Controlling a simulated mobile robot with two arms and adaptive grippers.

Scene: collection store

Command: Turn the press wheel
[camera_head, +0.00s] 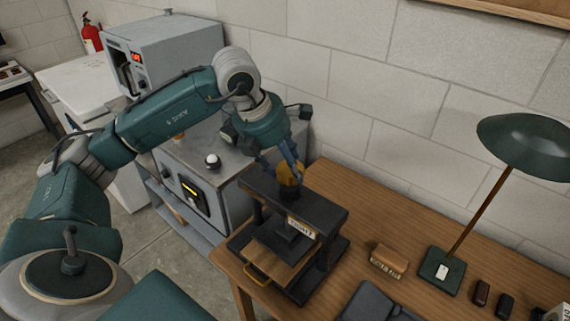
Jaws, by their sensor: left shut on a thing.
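The black press (329,213) stands on the wooden table near its left end, with a small label on its front. My left gripper (289,170) reaches down from above and is shut on the wheel. My left arm comes in from the left and arches over to it. My right gripper is not in view.
A green desk lamp (441,268), a small tan block with lettering (388,261) and two dark small items (481,293) are on the table to the right. A grey device with a lit display (190,190) stands left of the press. A block wall is close behind.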

